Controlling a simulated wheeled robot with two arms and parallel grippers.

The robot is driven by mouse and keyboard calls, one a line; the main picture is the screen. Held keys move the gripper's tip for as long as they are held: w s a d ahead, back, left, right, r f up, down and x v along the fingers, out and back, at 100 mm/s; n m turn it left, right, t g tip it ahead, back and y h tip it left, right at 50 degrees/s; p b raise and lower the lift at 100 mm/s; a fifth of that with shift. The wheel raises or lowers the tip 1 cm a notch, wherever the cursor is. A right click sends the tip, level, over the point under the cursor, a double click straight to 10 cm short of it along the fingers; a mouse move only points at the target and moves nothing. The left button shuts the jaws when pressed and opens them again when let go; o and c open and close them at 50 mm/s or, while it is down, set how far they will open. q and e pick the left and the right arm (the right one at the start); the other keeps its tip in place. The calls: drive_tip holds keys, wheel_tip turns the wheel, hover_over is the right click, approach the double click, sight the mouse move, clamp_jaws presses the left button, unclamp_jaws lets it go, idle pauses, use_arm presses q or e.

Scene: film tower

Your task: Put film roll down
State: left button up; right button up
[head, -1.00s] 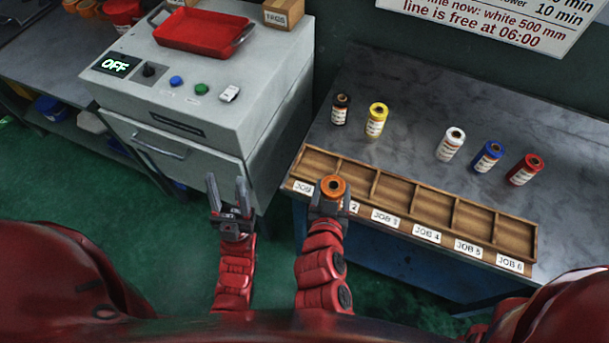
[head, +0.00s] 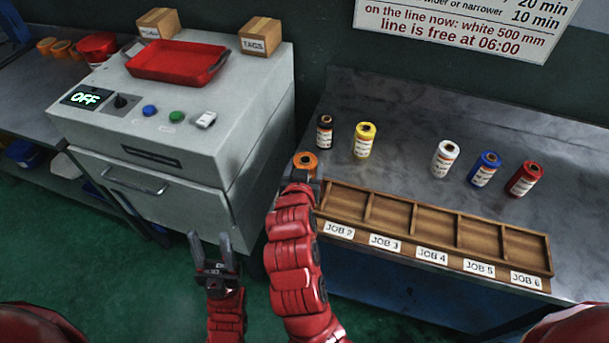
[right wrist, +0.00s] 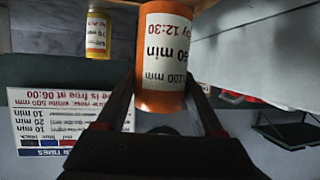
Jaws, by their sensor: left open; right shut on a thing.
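My right gripper (head: 304,184) is shut on an orange film roll (head: 305,161) at the left end of the wooden job rack (head: 437,237). The right wrist view shows the orange roll (right wrist: 163,55) between the fingers, its label reading "1100 mm". My right arm hides the rack's left end and the JOB 1 label. I cannot tell whether the roll touches the rack or is above it. The compartments that show are empty. My left gripper (head: 215,252) is open and empty, low in front of the grey machine.
Black (head: 324,132), yellow (head: 364,140), white (head: 445,158), blue (head: 485,168) and red (head: 523,179) rolls stand behind the rack on the grey table (head: 400,105). The grey machine (head: 190,130), its display OFF, carries a red tray (head: 176,75). It stands close on the left.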

drive_tip(key=shift+w, duration=0.35)
drive_tip(key=shift+f, duration=0.25)
wheel_tip(320, 180, down, 2)
drive_tip(key=shift+f+p, duration=0.2)
drive_tip(key=shift+p, duration=0.25)
drive_tip(key=shift+f, duration=0.4)
drive_tip(key=o, duration=1.1)
drive_tip(key=shift+f, duration=0.2)
drive_tip(key=o, duration=0.4)
drive_tip(key=shift+r, duration=0.1)
drive_tip(key=shift+o, duration=0.2)
